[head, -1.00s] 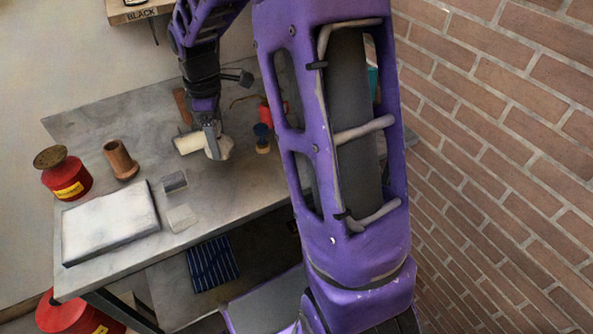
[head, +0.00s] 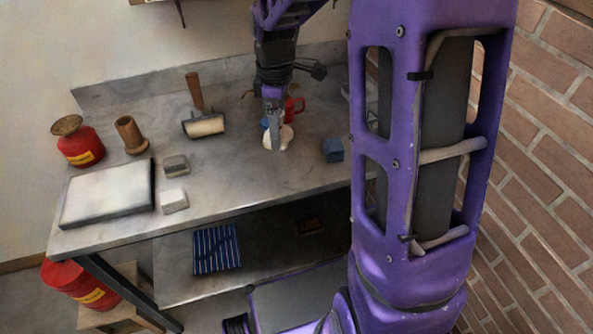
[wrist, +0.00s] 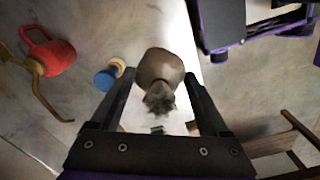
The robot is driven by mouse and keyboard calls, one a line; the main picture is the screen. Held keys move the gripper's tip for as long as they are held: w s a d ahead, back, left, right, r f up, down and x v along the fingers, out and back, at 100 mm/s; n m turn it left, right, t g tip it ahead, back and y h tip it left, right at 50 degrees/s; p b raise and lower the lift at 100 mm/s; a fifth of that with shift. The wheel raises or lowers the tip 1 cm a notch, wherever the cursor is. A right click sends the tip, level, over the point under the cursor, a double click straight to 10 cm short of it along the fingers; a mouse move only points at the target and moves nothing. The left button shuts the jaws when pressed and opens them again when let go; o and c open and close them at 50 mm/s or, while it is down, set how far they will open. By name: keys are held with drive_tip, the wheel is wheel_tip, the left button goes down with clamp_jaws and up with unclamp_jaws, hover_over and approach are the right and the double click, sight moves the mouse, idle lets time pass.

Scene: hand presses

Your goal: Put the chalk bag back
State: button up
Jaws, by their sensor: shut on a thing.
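The chalk bag (head: 284,141) is a small, rounded, off-white pouch. In the head view it hangs at the tip of my gripper (head: 271,124), over the back middle of the worktable. In the wrist view the bag (wrist: 162,68) is between the two black fingers of my gripper (wrist: 160,80), with its dark gathered top toward me. My gripper is shut on it. I cannot tell whether its underside touches the table.
A pale slab (head: 106,193) and red can (head: 78,143) stand left. The table's front middle is clear.

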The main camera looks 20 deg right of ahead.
drive_tip(key=shift+s+d, duration=0.15)
drive_tip(key=shift+d, duration=0.25)
wheel_tip(320, 180, down, 10)
drive_tip(key=shift+b, duration=0.75)
drive_tip(key=shift+f, duration=0.15)
drive_tip(key=o, duration=1)
drive_tip(key=shift+o, duration=0.2)
wheel_tip(320, 180, up, 12)
drive_tip(key=shift+r+p, duration=0.15)
drive_tip(key=shift+p, duration=0.7)
